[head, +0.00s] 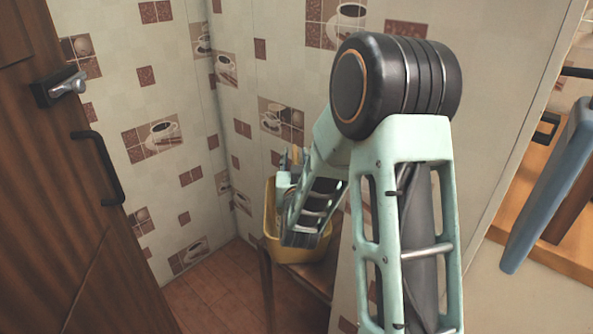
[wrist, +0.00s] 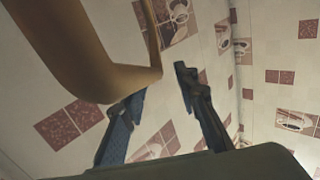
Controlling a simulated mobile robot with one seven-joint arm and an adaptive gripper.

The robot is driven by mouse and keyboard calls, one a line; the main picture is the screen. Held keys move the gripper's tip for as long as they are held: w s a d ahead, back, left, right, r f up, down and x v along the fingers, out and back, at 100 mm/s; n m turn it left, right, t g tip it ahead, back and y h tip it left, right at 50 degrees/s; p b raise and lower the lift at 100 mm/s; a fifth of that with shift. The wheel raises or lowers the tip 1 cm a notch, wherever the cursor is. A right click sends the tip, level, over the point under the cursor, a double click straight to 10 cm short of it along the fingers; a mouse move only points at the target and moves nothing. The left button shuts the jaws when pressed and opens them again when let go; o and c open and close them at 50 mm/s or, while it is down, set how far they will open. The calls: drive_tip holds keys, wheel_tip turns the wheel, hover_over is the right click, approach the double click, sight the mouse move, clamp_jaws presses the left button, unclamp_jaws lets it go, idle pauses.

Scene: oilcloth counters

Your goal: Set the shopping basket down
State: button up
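The yellow shopping basket (head: 270,212) stands upright in the corner, on or just over a small wooden stand (head: 302,275); my arm hides its right part and whether its base fully rests there. In the wrist view the basket (wrist: 85,55) fills the upper left, with a thin strip of it, perhaps the handle, rising near its right edge. My gripper (wrist: 163,84) is open, its two dark fingers apart with wall showing between them. The basket's lower edge overlaps the left finger's tip; I cannot tell if they touch. The right finger is clear of the basket.
Tiled walls with coffee-cup pictures meet behind the basket. A brown wooden door (head: 70,190) with a black handle is at the left. A blue flat object (head: 548,185) and wooden furniture (head: 570,255) are at the right. Tiled floor (head: 205,298) is free between door and stand.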

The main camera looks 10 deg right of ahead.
drive_tip(key=p+v, duration=0.1)
drive_tip(key=v, duration=0.6)
drive_tip(key=shift+s+r, duration=0.1)
drive_tip(key=shift+r, duration=0.1)
drive_tip(key=shift+s+p, duration=0.1)
drive_tip(key=shift+p, duration=1.05)
drive_tip(key=s+p, duration=0.1)
drive_tip(key=p, duration=0.2)
drive_tip(key=shift+a, duration=0.1)
drive_tip(key=s+p, duration=0.1)
drive_tip(key=p, duration=0.1)
drive_tip(key=shift+s+a+f+p, duration=0.15)
drive_tip(key=shift+s+p, duration=0.05)
drive_tip(key=shift+p, duration=0.1)
